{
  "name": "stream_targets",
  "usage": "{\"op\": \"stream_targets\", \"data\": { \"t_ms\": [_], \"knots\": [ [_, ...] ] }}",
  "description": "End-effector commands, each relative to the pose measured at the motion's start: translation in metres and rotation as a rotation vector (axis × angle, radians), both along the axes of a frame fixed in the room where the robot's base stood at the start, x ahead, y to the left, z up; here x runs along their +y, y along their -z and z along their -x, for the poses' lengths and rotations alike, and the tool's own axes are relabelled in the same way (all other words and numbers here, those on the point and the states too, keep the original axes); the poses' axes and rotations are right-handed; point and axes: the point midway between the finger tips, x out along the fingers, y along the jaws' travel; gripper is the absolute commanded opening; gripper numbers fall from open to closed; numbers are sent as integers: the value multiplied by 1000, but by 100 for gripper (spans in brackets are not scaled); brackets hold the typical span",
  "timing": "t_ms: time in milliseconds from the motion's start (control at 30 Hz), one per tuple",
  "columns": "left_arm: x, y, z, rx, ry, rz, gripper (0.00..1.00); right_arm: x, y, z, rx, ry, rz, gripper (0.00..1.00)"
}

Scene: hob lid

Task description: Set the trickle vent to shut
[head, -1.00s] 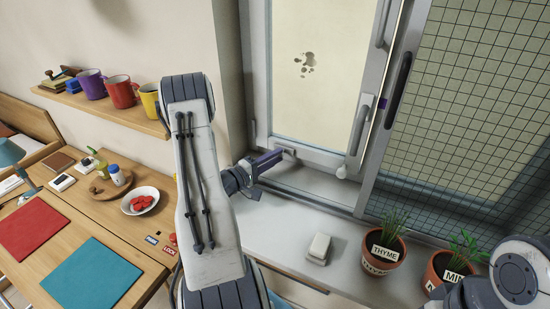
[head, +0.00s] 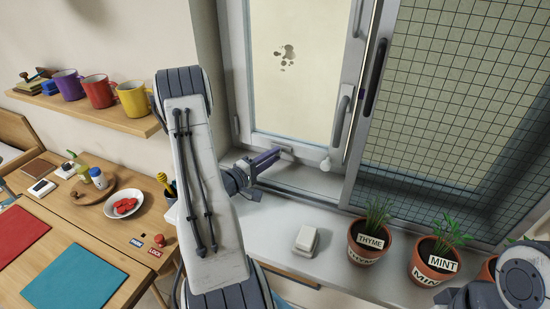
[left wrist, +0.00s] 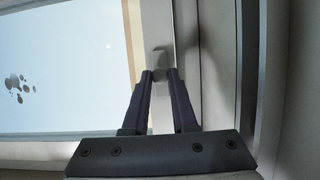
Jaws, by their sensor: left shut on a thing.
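The trickle vent's small grey slider (left wrist: 159,61) sits on the pale lower rail of the window frame. My left gripper (left wrist: 160,74) is shut on it, one dark finger on each side. In the head view the left gripper (head: 277,154) reaches the rail from the left, and the slider is mostly hidden behind its fingertips. Any marks for the vent's settings cannot be made out. My right gripper is out of view; only part of my right arm shows at the lower right.
A window handle (head: 341,120) and a pale knob (head: 326,164) are right of the left gripper. On the sill stand a white block (head: 306,239), a thyme pot (head: 367,246) and a mint pot (head: 431,268). A desk and mug shelf (head: 90,114) are at left.

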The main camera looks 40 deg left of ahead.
Motion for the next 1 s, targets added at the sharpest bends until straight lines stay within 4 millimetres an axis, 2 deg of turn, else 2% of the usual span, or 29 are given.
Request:
{"op": "stream_targets", "data": {
  "t_ms": [100, 133, 200, 567, 667, 1000],
  "knots": [
    [-4, 1, 0, 3, 9, 5, 0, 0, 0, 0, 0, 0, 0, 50],
    [-4, 1, 0, 3, 10, 5, 37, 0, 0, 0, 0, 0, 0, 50],
    [-4, 1, 0, 3, 10, 5, 56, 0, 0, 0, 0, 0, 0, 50],
    [-1, 1, 4, 2, 4, 3, 56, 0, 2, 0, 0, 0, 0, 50],
    [1, 3, 16, 1, 1, 3, 56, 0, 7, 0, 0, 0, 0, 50],
    [5, 3, 81, 2, 0, 2, 56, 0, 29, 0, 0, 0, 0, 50]
  ]
}}
